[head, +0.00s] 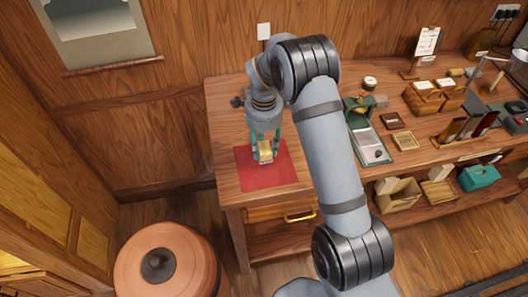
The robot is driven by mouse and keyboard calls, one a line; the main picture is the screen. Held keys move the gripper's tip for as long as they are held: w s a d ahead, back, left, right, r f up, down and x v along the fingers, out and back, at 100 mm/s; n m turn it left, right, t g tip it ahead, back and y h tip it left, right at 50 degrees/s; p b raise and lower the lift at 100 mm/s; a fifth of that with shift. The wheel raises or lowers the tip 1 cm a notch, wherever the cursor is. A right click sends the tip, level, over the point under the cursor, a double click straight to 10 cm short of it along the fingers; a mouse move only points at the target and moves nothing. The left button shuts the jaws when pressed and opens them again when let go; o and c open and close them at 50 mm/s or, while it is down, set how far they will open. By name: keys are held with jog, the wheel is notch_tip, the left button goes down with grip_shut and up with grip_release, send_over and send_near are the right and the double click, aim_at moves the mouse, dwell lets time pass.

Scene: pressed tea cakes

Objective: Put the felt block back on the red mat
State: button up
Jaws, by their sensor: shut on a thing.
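The red mat (278,178) lies flat on the left end of the wooden bench. My gripper (265,156) points down over the back left part of the mat, with its teal fingers shut on a small tan and cream block, the felt block (265,151). The block overlaps the mat in the head view. I cannot tell whether its underside touches the mat or hangs just above it.
A green device with a pale tray (371,148) stands right of my arm. Wooden boxes (433,97) and small trays (404,141) fill the bench's right side. A round terracotta-coloured drum (180,265) stands on the floor in front. Bench left of the mat is clear.

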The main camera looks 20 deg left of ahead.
aim_at(264, 154)
notch_tip(264, 154, down, 3)
jog(key=shift+f+p, duration=0.2)
jog(key=shift+p, duration=0.5)
jog(key=shift+f, duration=0.2)
jog(key=shift+f+b, duration=0.2)
jog(key=shift+b, duration=0.1)
jog(key=o, duration=1.1)
jog(key=shift+r, duration=0.1)
jog(key=shift+r, duration=0.1)
notch_tip(264, 154, up, 12)
jog(key=shift+r+b, duration=0.1)
jog(key=shift+b, duration=0.65)
